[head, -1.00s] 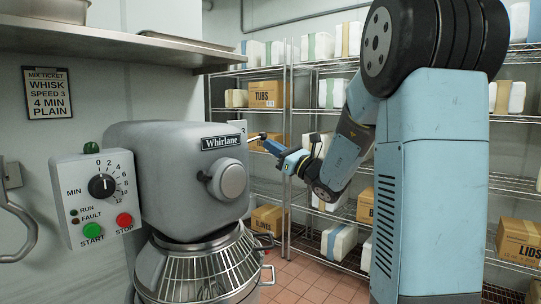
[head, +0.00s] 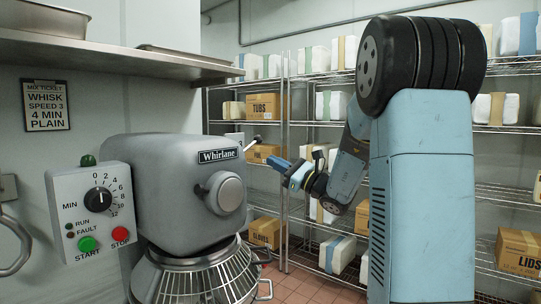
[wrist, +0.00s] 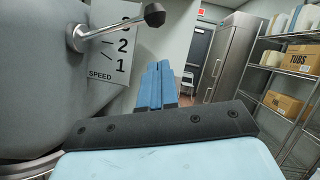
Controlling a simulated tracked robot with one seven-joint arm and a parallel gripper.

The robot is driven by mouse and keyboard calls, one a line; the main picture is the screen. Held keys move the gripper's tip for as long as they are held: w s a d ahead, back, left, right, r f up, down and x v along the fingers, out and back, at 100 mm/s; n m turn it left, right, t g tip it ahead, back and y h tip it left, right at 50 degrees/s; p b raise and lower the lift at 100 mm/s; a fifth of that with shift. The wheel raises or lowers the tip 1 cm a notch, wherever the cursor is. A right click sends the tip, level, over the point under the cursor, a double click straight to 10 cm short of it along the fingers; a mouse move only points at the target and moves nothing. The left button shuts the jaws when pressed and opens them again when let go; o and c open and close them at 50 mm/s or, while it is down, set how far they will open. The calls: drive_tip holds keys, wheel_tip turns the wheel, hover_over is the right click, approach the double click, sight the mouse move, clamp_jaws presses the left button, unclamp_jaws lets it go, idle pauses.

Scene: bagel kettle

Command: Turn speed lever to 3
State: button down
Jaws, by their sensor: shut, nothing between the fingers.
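The speed lever, a metal rod with a dark ball knob (wrist: 154,14), sticks out from the side of the grey mixer (head: 165,175). The lever (head: 252,144) also shows in the head view, slanting up to the right. Behind it in the wrist view is the white SPEED plate (wrist: 108,62), with 1 and 2 readable and the 3 partly covered by the lever. The lever slants up across the top of the plate; its exact setting I cannot tell. My gripper (wrist: 157,82) has its blue fingers together and empty, below the knob and apart from it. It also shows in the head view (head: 272,162).
The mixer's control box (head: 97,212) has a timer dial and start and stop buttons. A mix ticket (head: 46,104) reads whisk, speed 3, 4 min, plain. Wire shelves with boxes (head: 264,105) stand behind my arm. A steel shelf (head: 110,55) overhangs the mixer.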

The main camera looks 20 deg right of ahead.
drive_tip(key=v, duration=1)
drive_tip(key=s+a+f+n+g+h, duration=0.1)
drive_tip(key=s+a+f+n+g, duration=0.2)
drive_tip(key=s+a+n+g, duration=0.5)
drive_tip(key=s+a+f+n+g+h, duration=0.2)
drive_tip(key=s+a+n+g, duration=0.15)
drive_tip(key=s+a, duration=0.4)
drive_tip(key=s+a+f+n+g+h, duration=0.1)
drive_tip(key=s+f+n+g+h, duration=0.25)
drive_tip(key=s+n+h, duration=0.2)
drive_tip(key=s+d+n+t+h, duration=0.4)
drive_tip(key=s+d+n+h, duration=0.1)
drive_tip(key=d+h, duration=0.1)
drive_tip(key=shift+d+n+h, duration=0.25)
drive_tip(key=shift+n+h, duration=0.1)
drive_tip(key=shift+n, duration=0.05)
drive_tip(key=shift+s+r, duration=0.1)
